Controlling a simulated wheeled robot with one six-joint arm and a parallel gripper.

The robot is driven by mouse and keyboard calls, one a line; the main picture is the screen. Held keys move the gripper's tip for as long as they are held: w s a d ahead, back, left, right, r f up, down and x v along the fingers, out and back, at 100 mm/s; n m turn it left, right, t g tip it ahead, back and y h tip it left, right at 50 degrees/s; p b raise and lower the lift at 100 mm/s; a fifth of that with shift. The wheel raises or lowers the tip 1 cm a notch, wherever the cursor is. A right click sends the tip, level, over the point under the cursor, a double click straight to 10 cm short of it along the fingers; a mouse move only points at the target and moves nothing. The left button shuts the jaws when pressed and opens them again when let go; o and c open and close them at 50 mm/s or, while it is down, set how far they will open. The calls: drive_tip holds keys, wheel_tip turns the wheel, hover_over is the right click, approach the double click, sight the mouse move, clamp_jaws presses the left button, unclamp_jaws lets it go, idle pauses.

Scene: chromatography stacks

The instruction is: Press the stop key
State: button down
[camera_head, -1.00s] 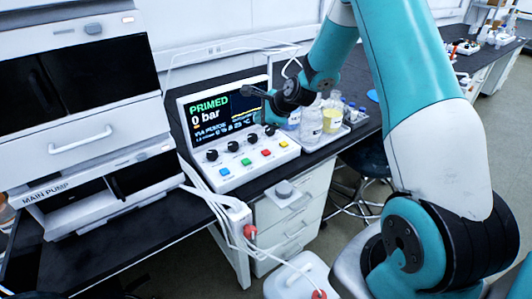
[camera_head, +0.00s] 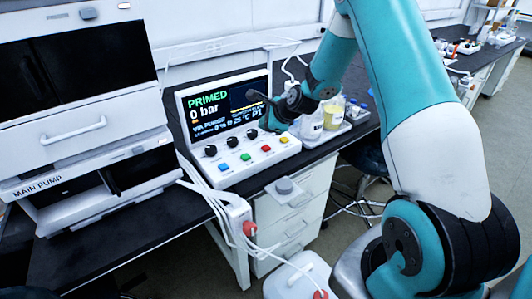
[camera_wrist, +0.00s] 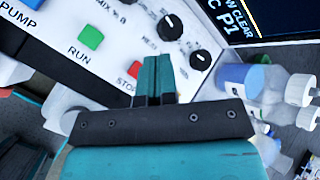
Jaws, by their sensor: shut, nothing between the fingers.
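The control unit (camera_head: 238,172) stands on the dark bench with its screen reading PRIMED, 0 bar. The red stop key (camera_head: 266,148) sits in its row of coloured keys, between green and yellow. In the wrist view the red key (camera_wrist: 136,69) and its STOP label lie just left of my fingertips, partly covered by my finger. My gripper (camera_head: 267,124) is over the panel's right part, near the knobs and above the red key. In the wrist view my gripper (camera_wrist: 154,62) has its fingers together and empty. Contact with the panel cannot be judged.
The green RUN key (camera_wrist: 91,37) is beside the stop key. A black knob (camera_wrist: 171,27) is close to my fingertips. Bottles (camera_head: 333,114) in a tray stand right of the unit. The main pump stack (camera_head: 85,120) is at the left. Cables hang at the bench's front.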

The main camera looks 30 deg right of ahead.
sight(265, 148)
drive_tip(key=shift+f+b, duration=1.4)
drive_tip(key=shift+f, duration=1.2)
drive_tip(key=shift+f, duration=0.4)
drive_tip(key=shift+f+b, duration=0.45)
drive_tip(key=shift+f, duration=0.1)
idle(0.4)
drive_tip(key=shift+r, duration=0.15)
drive_tip(key=shift+r+p, duration=0.8)
drive_tip(key=shift+p, duration=0.1)
drive_tip(key=shift+r+p, duration=2.15)
drive_tip(key=shift+r, duration=0.4)
